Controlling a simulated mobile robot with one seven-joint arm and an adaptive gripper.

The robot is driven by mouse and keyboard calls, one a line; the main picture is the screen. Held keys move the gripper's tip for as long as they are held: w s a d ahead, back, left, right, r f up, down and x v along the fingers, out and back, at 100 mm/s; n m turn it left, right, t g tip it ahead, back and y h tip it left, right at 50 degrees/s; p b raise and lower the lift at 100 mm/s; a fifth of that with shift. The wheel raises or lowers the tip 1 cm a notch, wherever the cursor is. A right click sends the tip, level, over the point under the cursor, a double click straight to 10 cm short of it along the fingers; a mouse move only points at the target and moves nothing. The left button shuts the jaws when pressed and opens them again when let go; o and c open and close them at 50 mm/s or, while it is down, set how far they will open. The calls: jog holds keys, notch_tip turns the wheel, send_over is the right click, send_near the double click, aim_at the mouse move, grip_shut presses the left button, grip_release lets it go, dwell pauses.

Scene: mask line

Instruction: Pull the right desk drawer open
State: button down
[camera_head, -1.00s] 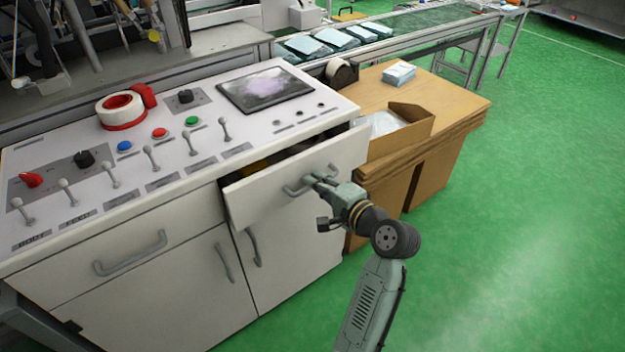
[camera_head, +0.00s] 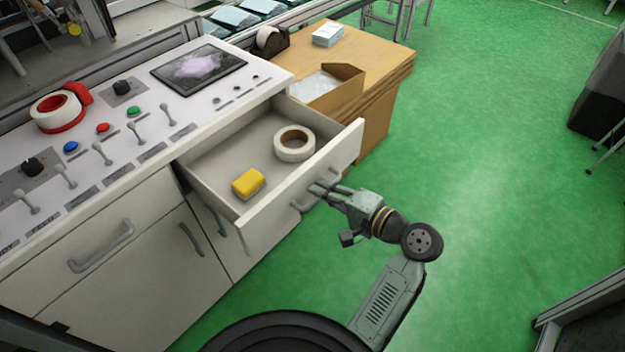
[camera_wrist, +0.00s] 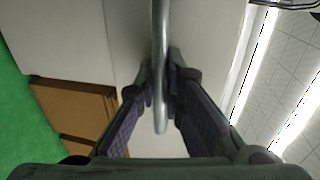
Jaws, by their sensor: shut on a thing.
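The right desk drawer (camera_head: 292,207) is pulled well out of the white console in the head view. A white tape roll (camera_head: 294,144) and a yellow block (camera_head: 248,183) lie inside it. My gripper (camera_head: 318,190) is at the drawer's front, at its grey bar handle (camera_head: 300,206). In the wrist view, the handle (camera_wrist: 160,60) runs between the two fingers of my gripper (camera_wrist: 161,92), which are closed on it. Part of the handle is hidden by the fingers in the head view.
The left drawer (camera_head: 90,240) is shut, with cupboard doors below. A wooden table (camera_head: 385,62) with an open cardboard box (camera_head: 345,88) stands just right of the drawer. Green floor (camera_head: 490,180) is clear in front and to the right.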

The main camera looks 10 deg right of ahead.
jog(key=shift+s+d, duration=0.1)
jog(key=shift+s, duration=0.05)
jog(key=c, duration=2)
grip_release()
jog(key=shift+o, duration=0.2)
jog(key=v, duration=1.2)
